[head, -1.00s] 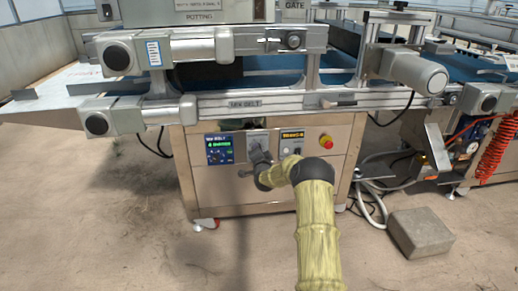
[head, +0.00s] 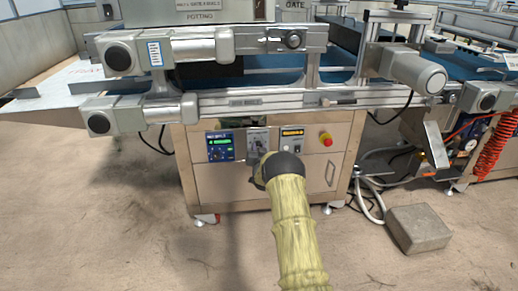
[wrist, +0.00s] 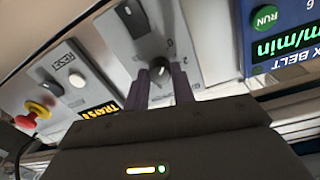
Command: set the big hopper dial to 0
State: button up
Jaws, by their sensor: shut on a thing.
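A dial with a dark knob (wrist: 158,68) sits on a grey plate (wrist: 202,40) in the wrist view. Figures are printed around it, one looking like a 0; the lettering does not show whose dial it is. My gripper (wrist: 161,80) is shut on the knob, one finger on each side. The knob's pointer setting cannot be read clearly. In the head view the grey plate (head: 257,134) is on the machine's front panel, and my wrist hides the gripper's fingers.
A blue display (head: 220,146) marked for a belt is left of the plate. A switch box (head: 291,140) and a red stop button (head: 326,139) are to its right. Rails and motors overhang above. A grey block (head: 419,229) lies on the floor at right.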

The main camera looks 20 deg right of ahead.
dwell(0.3)
jog(key=o, duration=1)
jog(key=shift+s, duration=0.1)
jog(key=p+v, duration=0.5)
jog(key=v, duration=1.2)
jog(key=shift+a, duration=0.1)
